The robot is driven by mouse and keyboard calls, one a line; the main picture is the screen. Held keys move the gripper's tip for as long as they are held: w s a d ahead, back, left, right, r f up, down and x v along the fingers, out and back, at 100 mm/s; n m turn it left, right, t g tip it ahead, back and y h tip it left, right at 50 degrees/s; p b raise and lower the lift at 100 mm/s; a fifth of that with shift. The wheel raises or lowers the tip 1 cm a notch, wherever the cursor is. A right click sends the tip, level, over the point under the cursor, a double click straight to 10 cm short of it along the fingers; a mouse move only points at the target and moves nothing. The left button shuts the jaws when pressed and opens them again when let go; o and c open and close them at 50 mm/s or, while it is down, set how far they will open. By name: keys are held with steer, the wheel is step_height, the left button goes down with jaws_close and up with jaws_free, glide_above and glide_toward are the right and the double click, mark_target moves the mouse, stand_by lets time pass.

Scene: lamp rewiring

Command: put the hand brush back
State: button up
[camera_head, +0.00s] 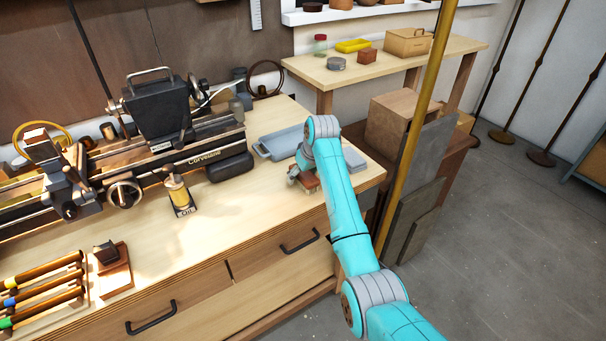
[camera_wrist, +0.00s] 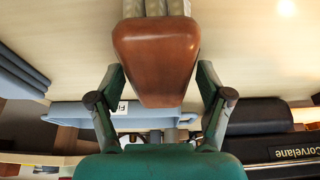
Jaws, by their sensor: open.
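The hand brush, a reddish-brown rounded block (camera_wrist: 155,58) with pale bristles, fills the upper middle of the wrist view. In the head view its brown body (camera_head: 310,184) shows low on the bench, partly hidden by my arm. My gripper (camera_wrist: 162,82) is open, with one dark green finger on each side of the block in the wrist view. Gaps show beside the block, so I see no firm contact. In the head view my gripper (camera_head: 301,174) is mostly hidden at the arm's end, over the bench's right end.
A blue-grey tray (camera_head: 266,154) lies just behind the brush. A brass-coloured pole (camera_head: 418,100) rises close to the right of my arm.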

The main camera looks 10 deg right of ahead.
steer(key=v, duration=1.2)
steer(key=shift+s+r, duration=0.1)
steer(key=shift+s, duration=0.05)
